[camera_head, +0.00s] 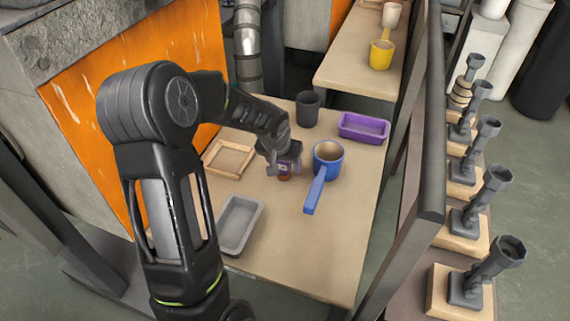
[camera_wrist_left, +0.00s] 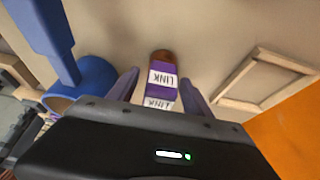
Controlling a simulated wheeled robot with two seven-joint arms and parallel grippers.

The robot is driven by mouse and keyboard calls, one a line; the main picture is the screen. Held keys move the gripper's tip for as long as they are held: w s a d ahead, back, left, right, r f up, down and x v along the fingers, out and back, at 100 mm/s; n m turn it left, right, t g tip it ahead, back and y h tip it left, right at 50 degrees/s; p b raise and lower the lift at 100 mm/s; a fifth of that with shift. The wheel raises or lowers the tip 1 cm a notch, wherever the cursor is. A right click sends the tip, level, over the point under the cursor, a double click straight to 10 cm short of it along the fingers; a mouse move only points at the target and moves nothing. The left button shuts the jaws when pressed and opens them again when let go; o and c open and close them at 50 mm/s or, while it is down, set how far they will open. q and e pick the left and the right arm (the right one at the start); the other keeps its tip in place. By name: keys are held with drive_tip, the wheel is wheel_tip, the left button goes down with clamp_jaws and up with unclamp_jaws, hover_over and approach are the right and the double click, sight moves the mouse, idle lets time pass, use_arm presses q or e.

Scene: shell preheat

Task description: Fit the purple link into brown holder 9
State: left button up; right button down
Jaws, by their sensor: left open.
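The purple link (camera_wrist_left: 162,80) has white labels reading LINK and a brown end. In the left wrist view it is at the centre, over the worktop, between the two fingers of my left gripper (camera_wrist_left: 160,76). The fingers are open, one on each side, with gaps to the link. In the head view my left gripper (camera_head: 283,164) is low over the middle of the table and mostly hides the link; a small brown end (camera_head: 284,178) shows under it. I cannot read a number 9 on any holder. My right gripper is out of view.
A blue pan (camera_head: 327,160) is just right of my gripper. A wooden frame (camera_head: 229,157), grey tray (camera_head: 238,225), dark cup (camera_head: 308,109) and purple tray (camera_head: 364,128) share the table. Several grey angled holders on tan blocks (camera_head: 458,289) line the right, beyond a dark rail (camera_head: 430,120).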

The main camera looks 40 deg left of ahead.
use_arm(q)
drive_tip(key=p+v, duration=0.1)
drive_tip(key=v, duration=1)
drive_tip(key=shift+d, duration=0.1)
